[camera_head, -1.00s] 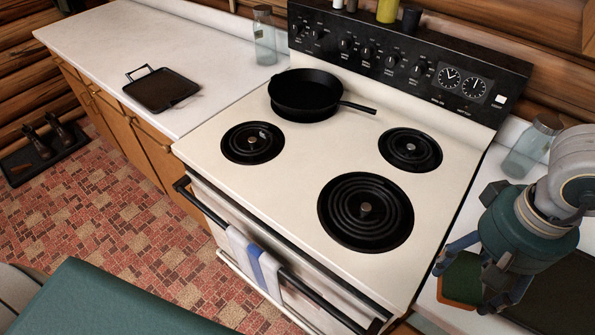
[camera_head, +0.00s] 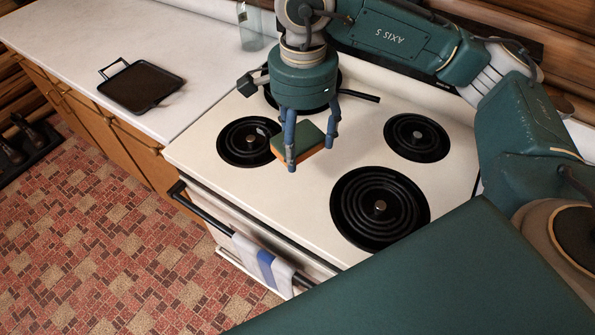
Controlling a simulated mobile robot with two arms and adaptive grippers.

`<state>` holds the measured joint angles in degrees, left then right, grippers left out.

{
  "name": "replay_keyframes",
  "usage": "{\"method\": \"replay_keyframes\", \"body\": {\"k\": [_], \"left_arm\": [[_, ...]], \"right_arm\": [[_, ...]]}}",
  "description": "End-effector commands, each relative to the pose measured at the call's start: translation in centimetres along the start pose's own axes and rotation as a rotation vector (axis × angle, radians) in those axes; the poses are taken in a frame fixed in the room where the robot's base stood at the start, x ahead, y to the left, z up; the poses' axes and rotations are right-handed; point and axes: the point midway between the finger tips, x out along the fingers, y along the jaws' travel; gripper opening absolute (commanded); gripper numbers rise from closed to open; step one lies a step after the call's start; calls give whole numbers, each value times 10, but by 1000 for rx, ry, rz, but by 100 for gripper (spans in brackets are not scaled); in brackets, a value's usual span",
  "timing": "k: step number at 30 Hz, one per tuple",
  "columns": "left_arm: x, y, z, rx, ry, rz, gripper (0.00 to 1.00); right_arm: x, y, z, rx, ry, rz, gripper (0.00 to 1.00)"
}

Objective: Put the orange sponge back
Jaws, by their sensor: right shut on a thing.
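The orange sponge (camera_head: 303,145) has a green top and orange sides. My right gripper (camera_head: 306,147) is shut on it and holds it over the stove (camera_head: 285,205), between the front left burner and the other burners. The gripper points down, with its fingers at the sponge's sides. My left gripper is not in view.
A black pan (camera_head: 352,95) sits on the back left burner, mostly hidden behind my right gripper. A dark square tray (camera_head: 141,87) lies on the white counter (camera_head: 75,40) at left. A glass bottle (camera_head: 250,28) stands near the counter's back. A striped towel (camera_head: 262,264) hangs on the oven handle.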

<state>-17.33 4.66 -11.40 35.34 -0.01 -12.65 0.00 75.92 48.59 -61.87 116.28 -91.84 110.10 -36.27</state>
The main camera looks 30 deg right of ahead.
Motion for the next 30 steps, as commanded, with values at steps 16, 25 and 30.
{"method": "replay_keyframes", "body": {"k": [16,25,30], "left_arm": [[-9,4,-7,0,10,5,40],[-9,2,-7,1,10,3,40],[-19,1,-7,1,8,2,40]], "right_arm": [[-48,-35,-23,1203,-9,20,48],[12,-33,-21,1235,-7,32,48],[53,-32,-22,1237,-4,28,48]]}}
